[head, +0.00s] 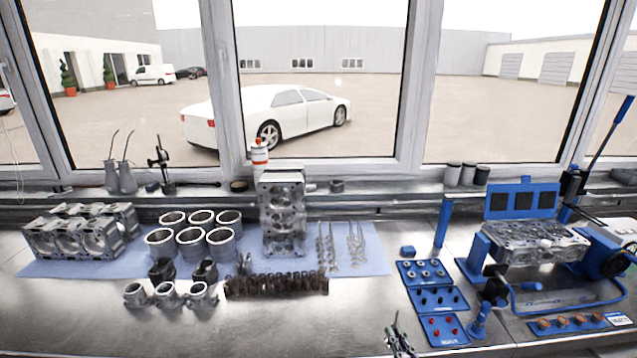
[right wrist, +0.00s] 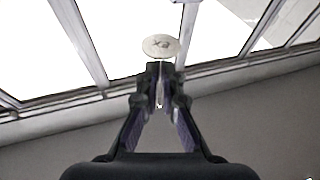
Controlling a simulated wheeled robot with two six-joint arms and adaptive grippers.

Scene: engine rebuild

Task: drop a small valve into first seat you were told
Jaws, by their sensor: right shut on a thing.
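My right gripper (head: 401,335) is at the bottom edge of the head view, left of the blue parts trays. In the right wrist view, its fingers (right wrist: 159,85) are shut on a valve, whose pale round head (right wrist: 161,46) shows beyond the fingertips. The valve head has dark marks that look like "X3" or a turned "EX". Its stem is mostly hidden between the fingers. A grey cylinder head (head: 535,243) lies in a blue stand at the right, apart from the gripper. Its seats are too small to make out. My left gripper is out of view.
Blue trays (head: 464,298) with small parts stand between the gripper and the stand. A blue clamp-like tool (head: 480,320) stands beside them. Several valves (head: 326,246), springs (head: 275,285) and an upright cylinder head (head: 283,215) are at the middle. The front left bench is clear.

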